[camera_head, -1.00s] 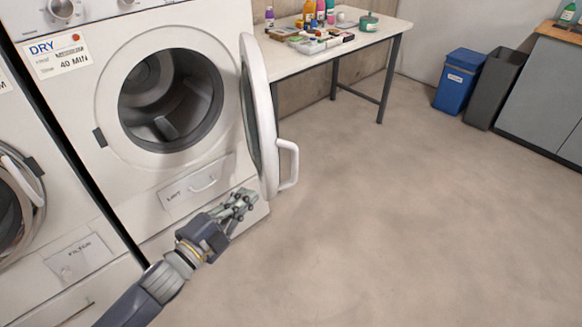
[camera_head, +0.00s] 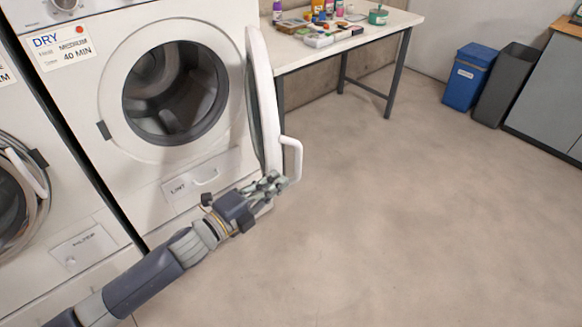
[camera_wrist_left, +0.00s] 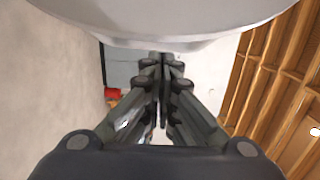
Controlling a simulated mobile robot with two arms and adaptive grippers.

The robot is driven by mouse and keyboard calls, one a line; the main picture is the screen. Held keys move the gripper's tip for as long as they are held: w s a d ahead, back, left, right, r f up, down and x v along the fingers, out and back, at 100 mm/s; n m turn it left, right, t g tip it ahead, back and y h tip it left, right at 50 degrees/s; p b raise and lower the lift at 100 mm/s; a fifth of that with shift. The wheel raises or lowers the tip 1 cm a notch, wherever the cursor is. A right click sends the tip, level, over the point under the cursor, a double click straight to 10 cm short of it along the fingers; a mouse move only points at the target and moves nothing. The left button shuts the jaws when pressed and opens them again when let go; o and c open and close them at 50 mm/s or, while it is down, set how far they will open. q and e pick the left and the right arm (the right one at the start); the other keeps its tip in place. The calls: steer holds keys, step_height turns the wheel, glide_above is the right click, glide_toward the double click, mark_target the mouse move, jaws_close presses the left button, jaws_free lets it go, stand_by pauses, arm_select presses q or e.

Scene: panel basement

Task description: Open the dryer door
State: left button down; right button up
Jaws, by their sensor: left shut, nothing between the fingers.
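The dryer (camera_head: 110,150) has its round door (camera_head: 262,100) standing open, swung out to the right on its hinge side, so the dark drum (camera_head: 175,92) shows. The door's white handle (camera_head: 296,158) sticks out on the door's right side. My left gripper (camera_head: 277,184) is shut and empty, just below the door's lower edge and near the lower end of the handle. I cannot tell whether it touches either one. In the left wrist view the closed fingers (camera_wrist_left: 162,85) point ahead under a pale rounded surface, probably the door's edge. My right gripper is not in view.
A table (camera_head: 345,45) with bottles and paints stands right of the dryer. A blue bin (camera_head: 468,78) and a dark bin (camera_head: 505,85) stand at the back right. Another machine (camera_head: 30,200) is at the left. The floor right of the door is clear.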

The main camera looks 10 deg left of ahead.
arm_select(q)
steer(key=shift+p+x, duration=0.4)
steer(key=shift+x, duration=2.55)
